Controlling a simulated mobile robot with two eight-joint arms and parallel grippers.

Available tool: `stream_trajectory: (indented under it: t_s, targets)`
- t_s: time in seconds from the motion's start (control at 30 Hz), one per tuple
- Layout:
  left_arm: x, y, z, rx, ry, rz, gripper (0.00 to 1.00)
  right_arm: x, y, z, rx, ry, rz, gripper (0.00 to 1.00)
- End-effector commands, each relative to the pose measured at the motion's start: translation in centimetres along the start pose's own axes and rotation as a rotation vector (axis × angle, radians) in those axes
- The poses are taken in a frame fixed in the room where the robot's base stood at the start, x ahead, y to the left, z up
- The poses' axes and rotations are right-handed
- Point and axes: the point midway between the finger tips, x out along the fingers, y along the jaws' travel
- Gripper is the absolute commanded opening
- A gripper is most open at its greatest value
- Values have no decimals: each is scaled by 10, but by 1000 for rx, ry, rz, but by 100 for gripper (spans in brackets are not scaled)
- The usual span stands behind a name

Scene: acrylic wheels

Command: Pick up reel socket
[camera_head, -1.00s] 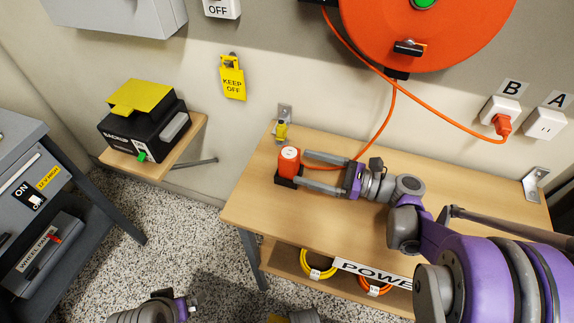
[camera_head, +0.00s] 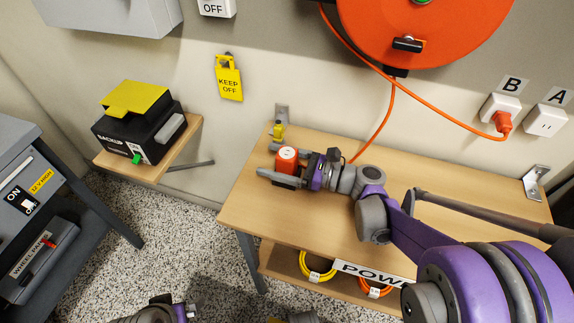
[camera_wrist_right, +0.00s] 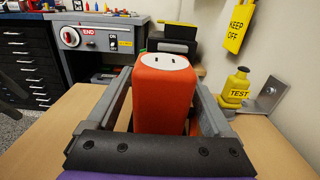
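The reel socket (camera_head: 287,160) is an orange block with a white two-slot top, standing upright on a black base on the wooden bench. It also shows in the middle of the right wrist view (camera_wrist_right: 165,100). My right gripper (camera_head: 265,160) is open, low over the bench, with one finger on each side of the socket. In the wrist view its fingers (camera_wrist_right: 163,82) reach along both sides, with a gap showing at the right; contact at the left is unclear. Part of my left gripper (camera_head: 182,308) shows at the bottom edge; its fingers cannot be made out.
The wooden bench (camera_head: 420,215) is mostly clear right of the socket. A yellow TEST piece (camera_wrist_right: 237,86) stands by a metal bracket (camera_wrist_right: 270,92) behind it. An orange reel (camera_head: 425,30) hangs on the wall, its cord running to outlet B (camera_head: 500,108). A backup box (camera_head: 140,130) sits left.

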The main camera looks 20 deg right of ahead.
Motion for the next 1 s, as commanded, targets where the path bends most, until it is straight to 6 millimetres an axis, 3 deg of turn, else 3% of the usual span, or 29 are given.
stream_trajectory:
  t_s: [0.07, 0.43, 0.77, 1.0]
  targets:
    - [0, 0, 0, 0, 0, 0, 100, 0, 0, 0, 0, 0, 0, 68]
    - [0, 0, 0, 0, 0, 0, 100, 0, 0, 0, 0, 0, 0, 2]
    - [-2, 0, 0, 0, 1, 0, 100, 0, 0, 3, 0, 0, 0, 0]
    - [-20, 0, -6, 0, 7, 0, 100, -1, 0, 45, -1, -1, 0, 0]
